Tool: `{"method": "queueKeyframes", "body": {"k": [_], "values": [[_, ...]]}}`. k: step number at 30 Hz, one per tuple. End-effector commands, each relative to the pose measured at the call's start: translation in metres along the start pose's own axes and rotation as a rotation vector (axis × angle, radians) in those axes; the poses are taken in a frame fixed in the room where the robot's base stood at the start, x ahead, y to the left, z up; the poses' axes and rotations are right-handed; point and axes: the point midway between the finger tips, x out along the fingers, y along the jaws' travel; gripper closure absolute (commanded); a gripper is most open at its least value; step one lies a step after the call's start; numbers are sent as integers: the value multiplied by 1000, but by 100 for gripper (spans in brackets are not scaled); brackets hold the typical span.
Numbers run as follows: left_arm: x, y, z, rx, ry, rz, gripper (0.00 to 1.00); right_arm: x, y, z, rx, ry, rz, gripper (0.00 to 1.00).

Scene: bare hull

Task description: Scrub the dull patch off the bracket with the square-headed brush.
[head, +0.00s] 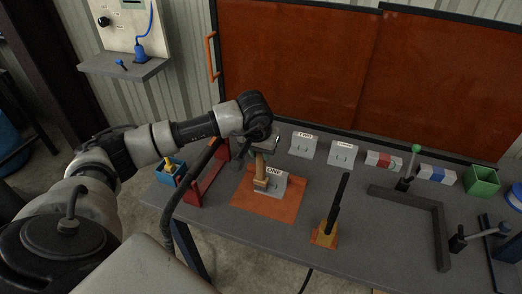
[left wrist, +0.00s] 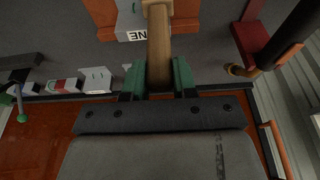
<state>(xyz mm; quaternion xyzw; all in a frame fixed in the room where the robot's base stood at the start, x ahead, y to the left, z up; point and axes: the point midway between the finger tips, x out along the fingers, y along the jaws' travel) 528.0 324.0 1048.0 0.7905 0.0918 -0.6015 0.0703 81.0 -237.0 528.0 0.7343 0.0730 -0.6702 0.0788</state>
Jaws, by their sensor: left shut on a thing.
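My left gripper (head: 262,143) is shut on the wooden handle of a brush (head: 260,167). In the left wrist view the green fingers (left wrist: 159,80) close on both sides of the brush handle (left wrist: 159,50). The handle points down to a tan head at the grey bracket labelled ONE (head: 272,187). The bracket stands on an orange mat (head: 262,209) and also shows in the left wrist view (left wrist: 129,20). The head overlaps the bracket's left side; I cannot tell whether they touch. I cannot make out the dull patch. My right gripper is not in view.
Brackets TWO (head: 303,147) and THREE (head: 342,155) stand behind to the right. A red rack (head: 197,190) and a blue box (head: 171,178) are on the left. A tall black-handled tool (head: 337,205) stands in front. A dark L-shaped bar (head: 437,225) and a green bin (head: 482,181) lie right.

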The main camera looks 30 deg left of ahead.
Motion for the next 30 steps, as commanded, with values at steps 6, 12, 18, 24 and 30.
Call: {"method": "queueKeyframes", "body": {"k": [6,12,18,24,30], "values": [[1,0,0,0,0,0,96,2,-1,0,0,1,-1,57],[4,0,1,0,1,0,96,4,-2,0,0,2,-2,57],[6,0,2,0,1,0,96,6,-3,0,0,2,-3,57],[5,3,1,1,1,1,96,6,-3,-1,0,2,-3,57],[4,16,1,1,1,1,96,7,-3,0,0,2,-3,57]]}}
